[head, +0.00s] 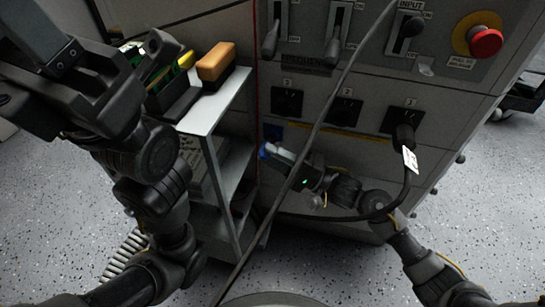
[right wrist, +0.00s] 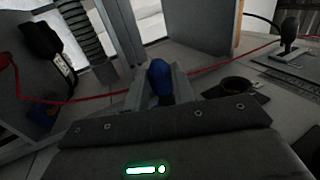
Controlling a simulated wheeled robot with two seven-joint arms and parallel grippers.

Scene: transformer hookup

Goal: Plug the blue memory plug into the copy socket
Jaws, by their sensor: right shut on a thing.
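The blue memory plug (head: 264,151) is at the tips of my right gripper (head: 276,152), low in front of the grey cabinet. In the right wrist view the blue plug (right wrist: 160,80) sits between the two fingers, which are shut on it. Plug and socket look apart. My left arm fills the upper left of the head view; the state of its fingers cannot be made out.
A black cable crosses before the cabinet. A shelf cart (head: 213,107) bearing an orange-brown block (head: 216,62) stands left. A red button (head: 485,42) is upper right.

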